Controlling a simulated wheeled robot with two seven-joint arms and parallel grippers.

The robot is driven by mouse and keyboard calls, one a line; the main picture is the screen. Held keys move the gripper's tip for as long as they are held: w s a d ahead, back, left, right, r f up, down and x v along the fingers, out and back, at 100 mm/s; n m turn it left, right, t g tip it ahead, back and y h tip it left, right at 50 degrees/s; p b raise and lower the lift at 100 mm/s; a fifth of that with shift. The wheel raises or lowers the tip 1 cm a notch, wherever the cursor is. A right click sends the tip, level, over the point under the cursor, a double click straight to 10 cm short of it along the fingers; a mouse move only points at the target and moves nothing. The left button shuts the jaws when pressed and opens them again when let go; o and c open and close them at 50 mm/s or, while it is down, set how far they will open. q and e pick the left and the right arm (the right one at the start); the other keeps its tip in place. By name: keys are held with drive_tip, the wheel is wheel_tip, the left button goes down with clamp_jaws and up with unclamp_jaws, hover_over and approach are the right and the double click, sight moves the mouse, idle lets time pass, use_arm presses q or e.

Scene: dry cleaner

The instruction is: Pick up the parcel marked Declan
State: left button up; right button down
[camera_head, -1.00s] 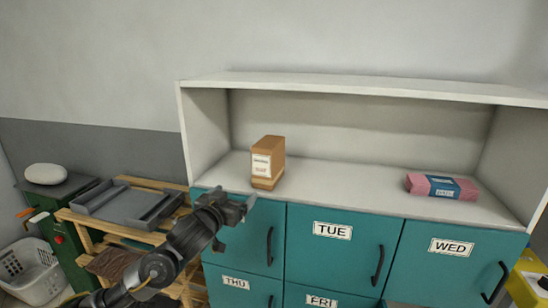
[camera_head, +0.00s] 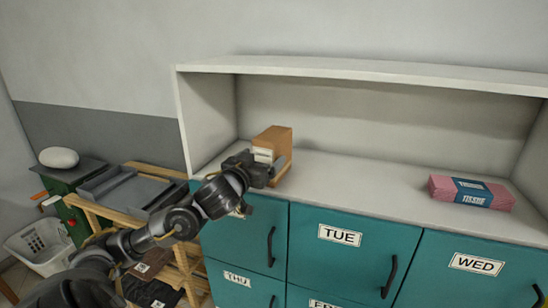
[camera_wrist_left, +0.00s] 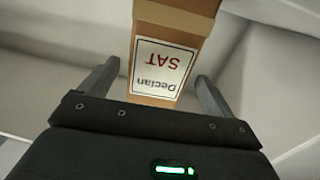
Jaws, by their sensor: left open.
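The parcel (camera_head: 279,139) is a brown upright box on the white shelf at the left end of the cabinet. In the left wrist view the parcel (camera_wrist_left: 178,22) carries a white label reading "Declan SAT", seen upside down. My left gripper (camera_head: 272,168) is open, right in front of the parcel, and hides its lower part in the head view. In the left wrist view the fingers of the left gripper (camera_wrist_left: 155,80) stand on either side of the parcel's labelled end, with gaps visible. My right gripper is not in view.
A pink tissue pack (camera_head: 470,192) lies on the right of the shelf (camera_head: 350,172). Below are teal drawers (camera_head: 340,255) with day labels and handles. A wooden rack with a grey tray (camera_head: 135,190) and a white basket (camera_head: 40,245) stand at left. The shelf's middle is clear.

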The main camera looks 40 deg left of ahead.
use_arm(q)
drive_tip(key=shift+w+a+r, duration=0.1)
drive_tip(key=shift+w, duration=0.25)
drive_tip(key=p+x, duration=0.1)
drive_tip(key=x, duration=0.3)
drive_tip(key=shift+w+p, duration=0.2)
drive_tip(key=shift+p, duration=0.1)
drive_tip(key=shift+w, duration=0.45)
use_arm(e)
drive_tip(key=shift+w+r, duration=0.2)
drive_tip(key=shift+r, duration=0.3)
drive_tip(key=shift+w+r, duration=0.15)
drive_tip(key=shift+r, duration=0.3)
use_arm(q)
drive_tip(key=shift+s, duration=0.1)
drive_tip(key=shift+c, duration=1)
drive_tip(key=c, duration=0.9)
drive_tip(key=shift+c, duration=1.1)
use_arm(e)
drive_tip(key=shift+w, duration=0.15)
